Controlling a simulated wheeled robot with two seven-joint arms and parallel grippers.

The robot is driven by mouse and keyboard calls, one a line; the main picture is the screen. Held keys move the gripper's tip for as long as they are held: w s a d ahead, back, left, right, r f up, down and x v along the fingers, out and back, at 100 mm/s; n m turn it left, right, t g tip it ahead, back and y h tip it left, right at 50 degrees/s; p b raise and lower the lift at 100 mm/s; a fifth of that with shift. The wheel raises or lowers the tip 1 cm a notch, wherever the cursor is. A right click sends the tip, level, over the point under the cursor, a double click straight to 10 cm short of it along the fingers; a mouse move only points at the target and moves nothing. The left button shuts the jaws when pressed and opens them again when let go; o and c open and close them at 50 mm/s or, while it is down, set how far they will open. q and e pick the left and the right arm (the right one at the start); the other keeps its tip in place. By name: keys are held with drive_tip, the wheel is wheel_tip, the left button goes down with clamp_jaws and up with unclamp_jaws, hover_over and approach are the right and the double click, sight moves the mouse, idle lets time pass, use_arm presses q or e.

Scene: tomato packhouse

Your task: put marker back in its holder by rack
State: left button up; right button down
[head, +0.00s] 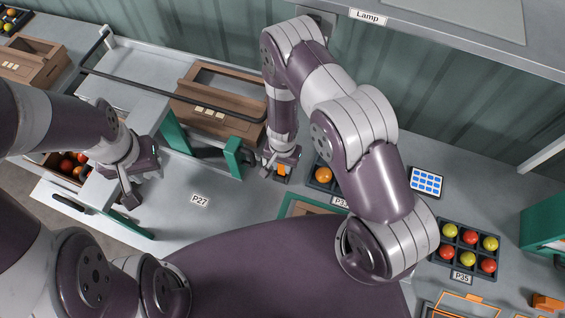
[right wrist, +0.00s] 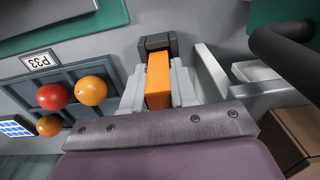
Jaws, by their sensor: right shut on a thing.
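An orange block-like piece, which I take to be the marker (right wrist: 158,80), is between the two pale fingers of my right gripper (right wrist: 158,92) in the right wrist view. A dark grey piece (right wrist: 157,42) is at its far end; I cannot tell whether it is a cap or the holder. In the head view my right gripper (head: 281,163) is low over the grey worktop, beside a green post, with a bit of orange showing under it. My left gripper (head: 138,182) is over the left worktop, apart from the marker; its finger gap is unclear.
A black rail (head: 165,88) and a green post (head: 233,157) stand left of my right gripper, near a wooden crate (head: 228,125). A tomato tray labelled P33 (right wrist: 75,68) lies close on the other side. Another tray (head: 467,247), P35, is further right. Worktop around P27 is clear.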

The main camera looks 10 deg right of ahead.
drive_tip(key=shift+f+b, duration=0.3)
drive_tip(key=shift+f, duration=0.15)
drive_tip(key=c, duration=0.8)
unclamp_jaws()
drive_tip(key=c, duration=0.3)
wheel_tip(320, 180, up, 7)
drive_tip(key=p, duration=0.7)
drive_tip(key=shift+r, duration=0.15)
